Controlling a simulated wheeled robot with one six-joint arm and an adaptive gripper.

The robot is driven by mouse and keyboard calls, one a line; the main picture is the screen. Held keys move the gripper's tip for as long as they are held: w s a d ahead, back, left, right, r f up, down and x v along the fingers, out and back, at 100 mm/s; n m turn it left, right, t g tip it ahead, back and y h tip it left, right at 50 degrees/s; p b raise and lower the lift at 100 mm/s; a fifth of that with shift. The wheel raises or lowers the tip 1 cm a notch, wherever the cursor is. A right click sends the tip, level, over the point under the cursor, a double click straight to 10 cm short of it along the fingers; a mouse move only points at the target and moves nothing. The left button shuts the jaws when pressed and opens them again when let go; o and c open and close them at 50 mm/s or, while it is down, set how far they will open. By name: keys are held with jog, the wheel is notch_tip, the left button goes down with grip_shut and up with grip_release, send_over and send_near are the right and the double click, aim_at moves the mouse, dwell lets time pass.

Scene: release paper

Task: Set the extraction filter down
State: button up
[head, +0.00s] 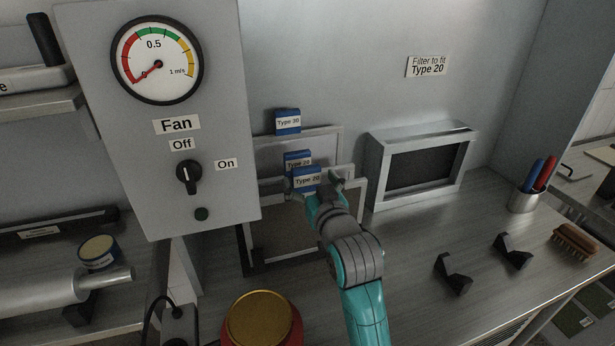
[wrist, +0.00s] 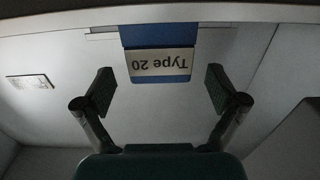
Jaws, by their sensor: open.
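The extraction filter is a flat grey framed panel (head: 290,232) standing upright on the bench, with a blue tab (head: 308,180) labelled "Type 20" on its top edge. My gripper (head: 314,181) is open at this tab, one finger on each side. In the wrist view the tab (wrist: 157,60) appears upside down, between and just beyond the spread fingers (wrist: 160,88), with a gap on both sides. Behind it stand another filter with a blue "Type 20" tab (head: 297,159) and one with a blue tab (head: 288,121) that seems to read "Type 30". My arm hides part of the front panel.
A metal housing (head: 377,175) with a dark opening stands right of the filters, below a "Filter to fit Type 20" sign (head: 427,66). The fan box (head: 215,110) is at left. Black brackets (head: 453,273), a brush (head: 575,242) and a pen cup (head: 523,200) lie right. A red-and-gold jar (head: 258,318) is in front.

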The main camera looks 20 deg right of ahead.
jog(key=s, duration=1)
jog(key=shift+s, duration=0.1)
jog(key=shift+g, duration=0.8)
jog(key=s+f, duration=0.5)
jog(key=f, duration=0.1)
jog(key=s+f, duration=0.6)
jog(key=f, duration=0.1)
jog(key=s+f, duration=0.6)
jog(key=shift+f, duration=0.35)
jog(key=s+f, duration=0.2)
jog(key=s, duration=1)
jog(key=s+f+g, duration=0.1)
jog(key=s+f, duration=0.1)
jog(key=s, duration=1)
jog(key=shift+s+g, duration=0.3)
jog(key=shift+s, duration=0.05)
jog(key=shift+o, duration=0.5)
